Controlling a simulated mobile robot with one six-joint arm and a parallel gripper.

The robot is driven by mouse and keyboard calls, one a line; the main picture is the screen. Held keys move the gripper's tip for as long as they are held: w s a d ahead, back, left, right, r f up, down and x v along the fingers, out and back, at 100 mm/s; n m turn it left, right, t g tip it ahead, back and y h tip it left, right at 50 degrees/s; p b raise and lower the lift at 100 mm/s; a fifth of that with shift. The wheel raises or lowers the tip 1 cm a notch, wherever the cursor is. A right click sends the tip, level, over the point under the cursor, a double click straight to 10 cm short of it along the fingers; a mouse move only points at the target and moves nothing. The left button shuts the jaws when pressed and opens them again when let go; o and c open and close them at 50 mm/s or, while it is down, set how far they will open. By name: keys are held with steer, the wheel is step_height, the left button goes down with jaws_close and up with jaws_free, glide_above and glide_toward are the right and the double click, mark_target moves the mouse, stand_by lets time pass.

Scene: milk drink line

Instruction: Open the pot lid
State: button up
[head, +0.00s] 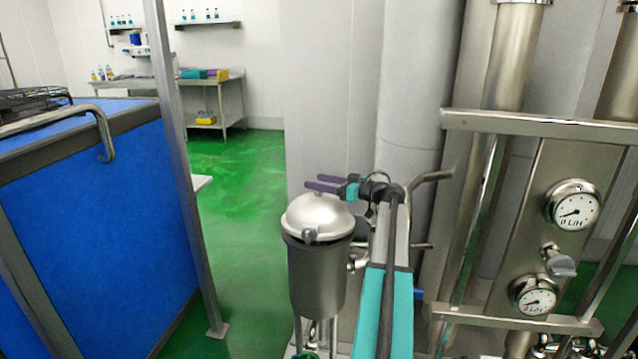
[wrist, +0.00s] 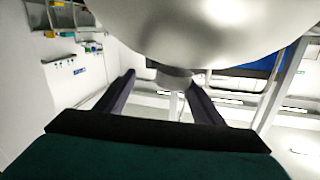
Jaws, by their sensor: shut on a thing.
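The pot (head: 316,280) is a dark grey metal cylinder in the middle of the head view. Its domed silver lid (head: 312,214) sits over the mouth, with a small round fitting on the near side. I cannot tell whether there is a gap at the rim. My gripper (head: 314,183) is at the top of the lid, with its dark fingers pointing left. In the wrist view the lid's dome (wrist: 200,30) fills the top, and its short knob (wrist: 174,79) is between my fingers, which are shut on it.
A steel pipe frame with gauges (head: 573,206) stands close on the right. A blue-sided unit (head: 100,220) and a metal post (head: 180,170) are on the left. Green floor (head: 245,200) is open behind the pot, toward a far table (head: 215,95).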

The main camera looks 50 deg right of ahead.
steer(key=b+v, duration=0.1)
steer(key=v, duration=1.2)
steer(key=shift+s, duration=0.25)
steer(key=shift+d+r, duration=0.1)
